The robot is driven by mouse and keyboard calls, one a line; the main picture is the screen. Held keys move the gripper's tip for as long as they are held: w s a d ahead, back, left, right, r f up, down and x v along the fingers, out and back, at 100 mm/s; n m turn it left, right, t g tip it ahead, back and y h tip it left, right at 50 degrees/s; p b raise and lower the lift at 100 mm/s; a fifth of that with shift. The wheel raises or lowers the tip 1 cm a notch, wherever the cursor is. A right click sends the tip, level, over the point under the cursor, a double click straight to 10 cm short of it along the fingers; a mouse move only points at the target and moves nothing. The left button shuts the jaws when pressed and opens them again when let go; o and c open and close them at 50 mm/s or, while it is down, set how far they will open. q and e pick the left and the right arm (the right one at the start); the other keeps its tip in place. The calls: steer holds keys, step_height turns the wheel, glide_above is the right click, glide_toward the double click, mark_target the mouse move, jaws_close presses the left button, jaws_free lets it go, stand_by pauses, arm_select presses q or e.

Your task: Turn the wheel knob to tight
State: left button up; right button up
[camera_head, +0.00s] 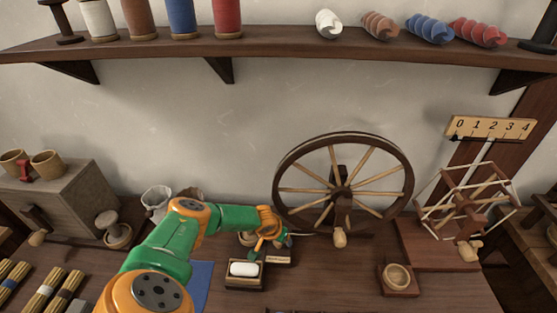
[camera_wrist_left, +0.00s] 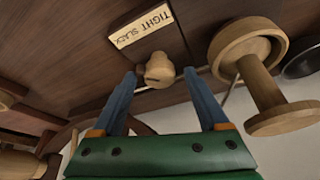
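In the left wrist view, a pale wooden knob (camera_wrist_left: 159,68) sits on a dark wooden block beside a cream label plate (camera_wrist_left: 141,24) reading TIGHT and SLACK. A short dark mark shows on the knob; which word it points to I cannot tell. My left gripper (camera_wrist_left: 160,74) is open, with a blue finger on each side of the knob and gaps visible. In the head view, my left gripper (camera_head: 272,240) is low, left of the spoked wheel (camera_head: 407,180), and largely hides the knob there. My right gripper is not in view.
A white block in a small tray (camera_head: 245,284) lies just below my left gripper. A pale wooden spool (camera_wrist_left: 252,75) is close to my fingers. A shelf (camera_head: 290,49) runs above.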

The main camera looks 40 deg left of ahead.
arm_select(q)
steer(key=shift+s+r, duration=0.1)
steer(key=shift+r, duration=0.1)
steer(key=c, duration=0.7)
jaws_close()
steer(key=shift+f+m+h+b, duration=0.3)
steer(key=shift+m+h+b, duration=0.1)
steer(key=shift+m+b, duration=0.75)
steer(key=m+h+b, duration=0.1)
steer(key=m+b, duration=0.2)
steer(key=m+h+b, duration=0.1)
steer(key=m+b, duration=0.2)
steer(key=b, duration=0.1)
steer(key=m+h+b, duration=0.1)
steer(key=m+b, duration=0.2)
steer(key=b, duration=0.1)
steer(key=shift+a+f+m+g+h, duration=0.1)
steer(key=shift+a+m+g+h, duration=0.1)
steer(key=shift+m+g+h, duration=0.2)
steer(key=shift+r+m+g+h+b, duration=0.15)
steer(key=shift+m+g+b, duration=0.25)
steer(key=shift+m+b, duration=0.7)
steer(key=shift+r+m+g+h+b, duration=0.1)
steer(key=shift+m+g+h+b, duration=0.25)
steer(key=shift+m+b, duration=0.7)
steer(key=o, duration=0.8)
jaws_free()
steer(key=shift+a, duration=0.1)
steer(key=shift+c, duration=0.2)
steer(key=shift+r, duration=0.1)
